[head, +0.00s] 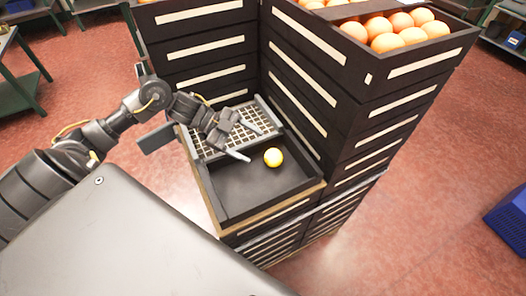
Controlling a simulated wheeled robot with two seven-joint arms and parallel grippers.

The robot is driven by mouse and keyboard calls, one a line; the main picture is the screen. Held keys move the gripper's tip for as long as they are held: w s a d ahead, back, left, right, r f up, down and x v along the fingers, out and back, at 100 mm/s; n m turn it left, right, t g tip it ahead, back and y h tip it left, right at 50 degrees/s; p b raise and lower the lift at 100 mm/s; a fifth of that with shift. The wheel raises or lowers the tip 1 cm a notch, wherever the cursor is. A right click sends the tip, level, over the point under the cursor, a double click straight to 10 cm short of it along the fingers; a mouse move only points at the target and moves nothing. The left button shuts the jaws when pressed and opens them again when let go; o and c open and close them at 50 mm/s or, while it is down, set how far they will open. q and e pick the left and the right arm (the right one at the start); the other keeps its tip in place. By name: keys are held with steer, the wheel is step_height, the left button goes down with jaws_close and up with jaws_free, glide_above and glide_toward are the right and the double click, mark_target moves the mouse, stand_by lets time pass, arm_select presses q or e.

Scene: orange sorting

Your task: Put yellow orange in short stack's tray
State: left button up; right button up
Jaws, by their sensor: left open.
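The yellow orange (273,157) lies on the dark floor of the short stack's tray (240,190), toward its back right part, touching no gripper that I can see. My left gripper (250,145) is open and empty, over the back of this tray, just up and left of the yellow orange. Its fingers point toward the right, apart from the fruit. My right gripper is not in view.
A light grid panel (215,140) lies at the back of the short stack's tray. Taller dark crate stacks (340,100) rise behind and to the right. Several oranges (385,40) fill the right stack's top. A blue crate (508,222) stands on the red floor at the right.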

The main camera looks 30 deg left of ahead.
arm_select(q)
steer(key=shift+b+v, duration=0.4)
steer(key=shift+v, duration=2.2)
